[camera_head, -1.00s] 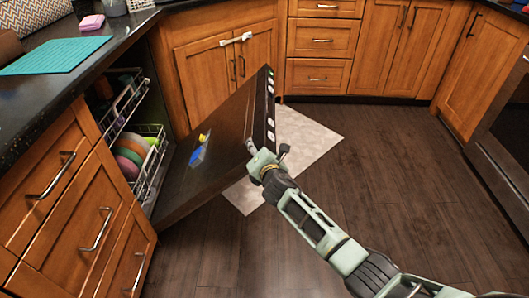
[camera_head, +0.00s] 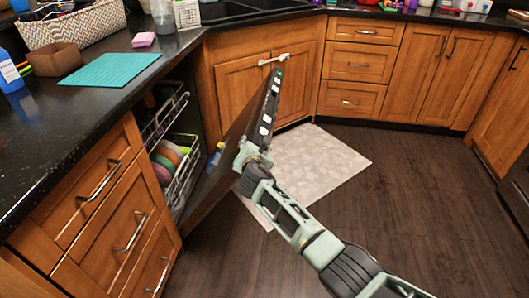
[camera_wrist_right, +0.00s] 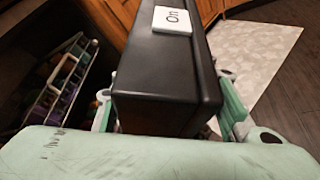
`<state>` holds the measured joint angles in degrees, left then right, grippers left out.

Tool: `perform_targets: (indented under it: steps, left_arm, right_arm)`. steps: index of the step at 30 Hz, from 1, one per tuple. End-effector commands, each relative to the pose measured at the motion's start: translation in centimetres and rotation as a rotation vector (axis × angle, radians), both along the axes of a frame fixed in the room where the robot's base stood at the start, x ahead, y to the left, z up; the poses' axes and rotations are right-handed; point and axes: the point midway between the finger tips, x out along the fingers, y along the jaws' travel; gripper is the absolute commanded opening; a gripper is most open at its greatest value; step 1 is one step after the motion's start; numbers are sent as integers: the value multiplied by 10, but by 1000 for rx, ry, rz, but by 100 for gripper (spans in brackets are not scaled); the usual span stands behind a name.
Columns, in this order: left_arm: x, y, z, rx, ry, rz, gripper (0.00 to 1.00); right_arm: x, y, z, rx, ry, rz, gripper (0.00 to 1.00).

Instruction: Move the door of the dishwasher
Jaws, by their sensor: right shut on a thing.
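The dishwasher door (camera_head: 226,158) is dark and stands partly open, tilted outward from the cabinet at the left. Its top edge carries a row of white buttons. My right gripper (camera_head: 248,158) is at the near corner of the door's top edge. In the right wrist view the door's black end (camera_wrist_right: 165,85) lies between the two fingers of my right gripper (camera_wrist_right: 172,115), which is shut on it. One button there reads "On". Dish racks (camera_head: 180,155) with colored plates show inside the dishwasher. My left gripper is not in view.
A black counter (camera_head: 60,140) with a teal mat (camera_head: 112,69) runs above the dishwasher. Wooden drawers (camera_head: 110,215) stand at its near side. A light rug (camera_head: 310,165) lies on the floor, which is mostly clear to the right.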

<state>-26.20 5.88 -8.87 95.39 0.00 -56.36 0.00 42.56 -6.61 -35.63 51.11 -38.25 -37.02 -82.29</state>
Motion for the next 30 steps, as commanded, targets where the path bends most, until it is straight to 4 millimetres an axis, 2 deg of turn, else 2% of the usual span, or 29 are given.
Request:
perform_targets:
  steps: [1,4,13,29,30]
  left_arm:
    - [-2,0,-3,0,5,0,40]
    - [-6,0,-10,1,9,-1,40]
    - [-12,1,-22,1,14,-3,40]
    - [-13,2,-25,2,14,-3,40]
    - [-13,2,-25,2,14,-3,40]
  right_arm:
    - [3,10,11,-7,-4,5,0]
    - [6,22,18,-28,2,4,0]
    - [11,47,31,-72,13,4,0]
    - [12,52,32,-82,17,2,0]
    - [12,51,32,-82,17,2,43]
